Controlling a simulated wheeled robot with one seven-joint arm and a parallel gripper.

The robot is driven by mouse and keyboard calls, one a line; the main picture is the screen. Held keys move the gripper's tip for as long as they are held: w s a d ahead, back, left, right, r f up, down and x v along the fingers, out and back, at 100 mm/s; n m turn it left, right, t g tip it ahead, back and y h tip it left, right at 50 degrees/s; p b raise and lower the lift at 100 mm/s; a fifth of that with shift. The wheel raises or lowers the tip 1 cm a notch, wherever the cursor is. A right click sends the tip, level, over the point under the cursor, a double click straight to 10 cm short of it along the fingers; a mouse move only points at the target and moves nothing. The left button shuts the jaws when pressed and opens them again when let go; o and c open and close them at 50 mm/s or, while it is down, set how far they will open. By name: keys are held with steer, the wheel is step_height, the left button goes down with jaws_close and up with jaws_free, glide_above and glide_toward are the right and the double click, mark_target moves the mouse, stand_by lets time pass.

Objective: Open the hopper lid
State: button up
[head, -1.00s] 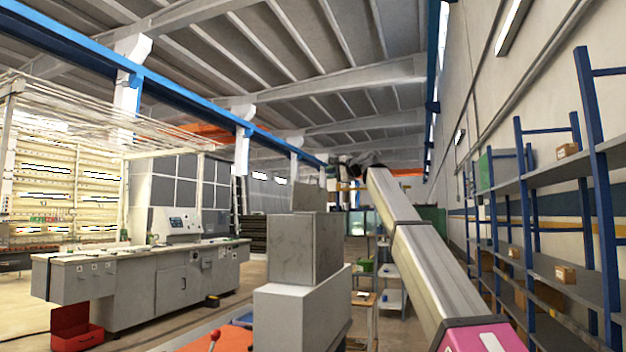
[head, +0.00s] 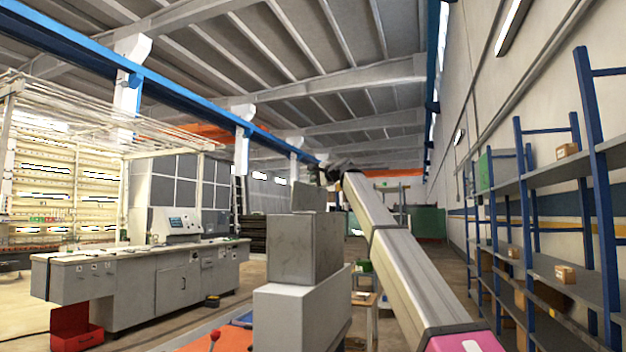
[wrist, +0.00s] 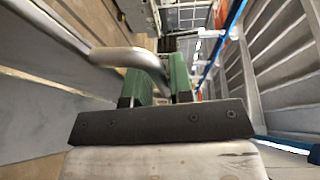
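The hopper is probably the grey box (head: 305,247) on the pale machine body in the head view. A smaller grey piece (head: 309,197) stands on top of it; I cannot tell whether this is the lid. My gripper (head: 326,172) is small and dark there, just above and right of that piece. In the wrist view, a curved metal handle (wrist: 125,57) comes in from the left beside a grey panel (wrist: 40,85). Its bent end reaches the narrow gap between the green fingers of my gripper (wrist: 162,88). Whether they clamp it is unclear.
A blue shelf rack (head: 535,225) with small boxes lines the right wall. A long grey workbench (head: 165,285) stands at the left, with a red box (head: 75,332) on the floor before it.

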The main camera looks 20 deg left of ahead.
jaws_close()
steer(key=shift+w+a+r+g+h, duration=0.15)
steer(key=shift+a+g+h, duration=0.15)
steer(key=shift+a+h, duration=0.45)
steer(key=a+f+n+g+h, duration=0.1)
steer(key=a+f+h, duration=0.1)
steer(key=a, duration=0.4)
steer(key=shift+w+h, duration=0.15)
steer(key=shift+h, duration=0.3)
steer(key=shift+a, duration=0.1)
